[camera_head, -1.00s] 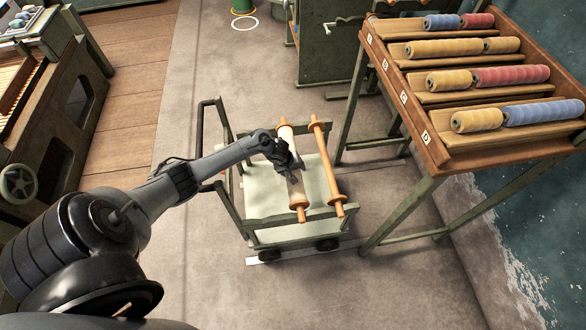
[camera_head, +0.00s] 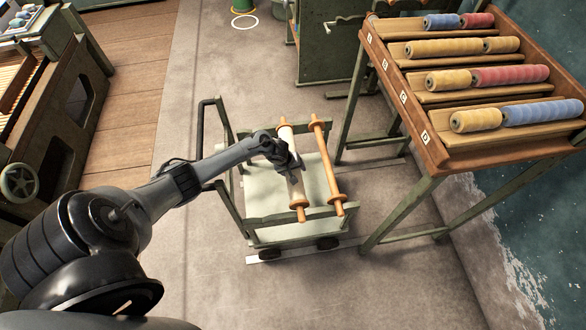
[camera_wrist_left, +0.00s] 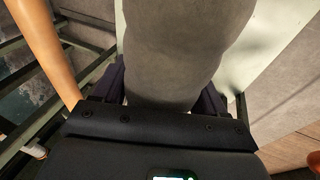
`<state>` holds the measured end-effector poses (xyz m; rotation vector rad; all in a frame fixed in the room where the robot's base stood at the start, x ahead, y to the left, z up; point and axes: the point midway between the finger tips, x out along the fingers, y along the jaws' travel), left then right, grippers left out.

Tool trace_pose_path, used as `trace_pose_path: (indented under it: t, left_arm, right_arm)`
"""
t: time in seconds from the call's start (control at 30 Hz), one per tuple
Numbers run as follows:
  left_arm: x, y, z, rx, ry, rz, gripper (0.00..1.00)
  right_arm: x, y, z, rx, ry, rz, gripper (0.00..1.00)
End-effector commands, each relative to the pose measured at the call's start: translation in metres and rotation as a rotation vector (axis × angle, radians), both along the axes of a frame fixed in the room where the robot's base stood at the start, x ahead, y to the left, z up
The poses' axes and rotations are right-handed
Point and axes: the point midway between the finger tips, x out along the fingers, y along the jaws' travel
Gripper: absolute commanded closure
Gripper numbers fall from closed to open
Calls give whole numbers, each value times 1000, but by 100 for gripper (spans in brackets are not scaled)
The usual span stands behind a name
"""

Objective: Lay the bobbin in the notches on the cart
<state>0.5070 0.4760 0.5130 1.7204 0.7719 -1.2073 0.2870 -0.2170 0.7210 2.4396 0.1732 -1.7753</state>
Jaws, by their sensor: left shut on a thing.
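My left gripper (camera_head: 291,164) is shut around the middle of the bobbin. In the left wrist view the grey bobbin (camera_wrist_left: 185,50) fills the space between the dark fingers (camera_wrist_left: 165,100). My right gripper is not in view.
A bare orange wooden roller (camera_head: 328,167) lies across the cart, right of the bobbin and parallel to it. A slanted rack (camera_head: 434,158) with several coloured spools stands to the right. Floor between machine and cart is clear.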

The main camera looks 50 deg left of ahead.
Motion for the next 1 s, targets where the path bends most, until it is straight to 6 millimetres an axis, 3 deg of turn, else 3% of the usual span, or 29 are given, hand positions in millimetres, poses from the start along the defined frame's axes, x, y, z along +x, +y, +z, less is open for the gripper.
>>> trace_pose_path:
  t: [0.3,0.33,0.5,0.77,1.0]
  left_arm:
    - [1,0,0,0,-2,0,79]
    - [1,0,0,0,-2,0,25]
    - [1,0,0,0,-2,0,0]
    - [-1,0,0,0,1,0,0]
    - [-8,0,24,0,-1,0,0]
  right_arm:
    - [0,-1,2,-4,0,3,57]
    - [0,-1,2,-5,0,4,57]
    - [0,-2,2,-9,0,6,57]
    - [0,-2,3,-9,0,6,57]
    - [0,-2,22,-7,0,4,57]
